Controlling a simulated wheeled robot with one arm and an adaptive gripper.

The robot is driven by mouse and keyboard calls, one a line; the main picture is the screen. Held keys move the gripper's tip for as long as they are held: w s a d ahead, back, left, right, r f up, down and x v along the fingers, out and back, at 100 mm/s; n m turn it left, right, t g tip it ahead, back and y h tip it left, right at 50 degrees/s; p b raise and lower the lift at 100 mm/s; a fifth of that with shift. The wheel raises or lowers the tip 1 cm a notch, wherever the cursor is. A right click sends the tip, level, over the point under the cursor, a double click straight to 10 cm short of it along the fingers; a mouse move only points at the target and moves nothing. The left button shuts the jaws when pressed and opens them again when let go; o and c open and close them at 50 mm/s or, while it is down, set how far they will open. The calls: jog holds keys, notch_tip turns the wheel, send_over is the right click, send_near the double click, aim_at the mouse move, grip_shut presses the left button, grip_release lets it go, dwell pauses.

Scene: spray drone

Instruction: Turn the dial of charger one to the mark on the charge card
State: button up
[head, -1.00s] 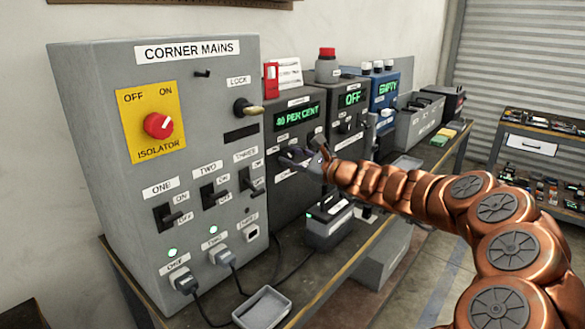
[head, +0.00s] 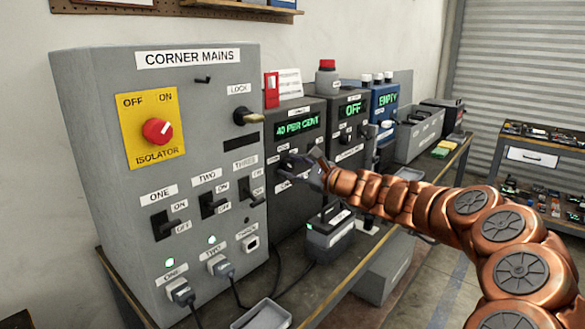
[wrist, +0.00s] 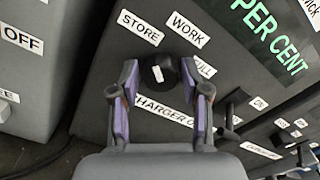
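Charger one (head: 287,205) is the dark grey unit beside the mains cabinet, with a green display (head: 297,125) reading 40 PER CENT. Its black dial (wrist: 164,66) has a white pointer line, tilted with its upper end roughly towards STORE. The labels STORE, WORK and one partly covered, ending in "ULL", stand around it. My gripper (wrist: 158,74) is open, its two fingers either side of the dial; I cannot tell whether they touch it. In the head view my gripper (head: 307,165) hides the dial. A white card (head: 289,82) stands on top of the charger; its writing is unreadable.
The corner mains cabinet (head: 213,85) stands close on the left. A battery-like box (head: 329,235), cables and a grey tray (head: 262,315) lie on the bench below.

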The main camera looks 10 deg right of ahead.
jog(key=shift+o, duration=1)
jog(key=v, duration=1.2)
